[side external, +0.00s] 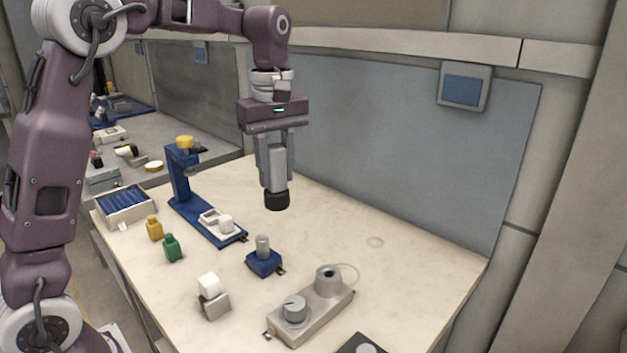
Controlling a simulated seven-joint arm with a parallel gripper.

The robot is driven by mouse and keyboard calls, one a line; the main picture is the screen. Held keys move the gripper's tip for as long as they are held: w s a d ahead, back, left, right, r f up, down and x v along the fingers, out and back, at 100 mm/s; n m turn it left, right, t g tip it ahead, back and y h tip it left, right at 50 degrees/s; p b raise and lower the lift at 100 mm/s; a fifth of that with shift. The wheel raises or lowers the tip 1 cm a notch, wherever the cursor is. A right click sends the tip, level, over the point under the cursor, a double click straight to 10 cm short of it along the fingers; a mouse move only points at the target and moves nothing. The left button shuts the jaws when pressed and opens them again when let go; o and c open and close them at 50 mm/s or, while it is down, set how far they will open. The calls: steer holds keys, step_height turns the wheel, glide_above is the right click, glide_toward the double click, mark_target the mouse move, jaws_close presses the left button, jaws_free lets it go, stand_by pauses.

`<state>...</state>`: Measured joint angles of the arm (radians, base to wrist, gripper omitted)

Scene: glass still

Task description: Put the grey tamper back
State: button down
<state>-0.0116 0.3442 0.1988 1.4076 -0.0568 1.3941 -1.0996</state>
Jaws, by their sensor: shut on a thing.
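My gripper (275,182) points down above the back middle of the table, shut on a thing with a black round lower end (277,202). I take this to be the grey tamper; its upper part is hidden between the fingers or merges with their grey. The black end appears to be above the tabletop, but I cannot tell the exact gap. A blue block (264,264) with a grey upright cylinder (263,243) stands in front of it, apart from the gripper.
A blue stand (181,190) with a yellow top is to the left. Yellow (154,229) and green (172,249) bottles, a white-topped grey block (214,303) and a grey unit with a knob (312,312) stand nearer.

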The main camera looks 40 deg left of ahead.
steer(key=s+a+n, duration=0.6)
steer(key=s+a, duration=0.8)
step_height(320, 180, down, 13)
steer(key=shift+d+r, duration=0.2)
steer(key=shift+d, duration=0.05)
steer(key=shift+w, duration=0.1)
steer(key=shift+f, duration=3)
steer(key=shift+f, duration=0.45)
steer(key=c, duration=1)
jaws_free()
steer(key=shift+o, duration=0.2)
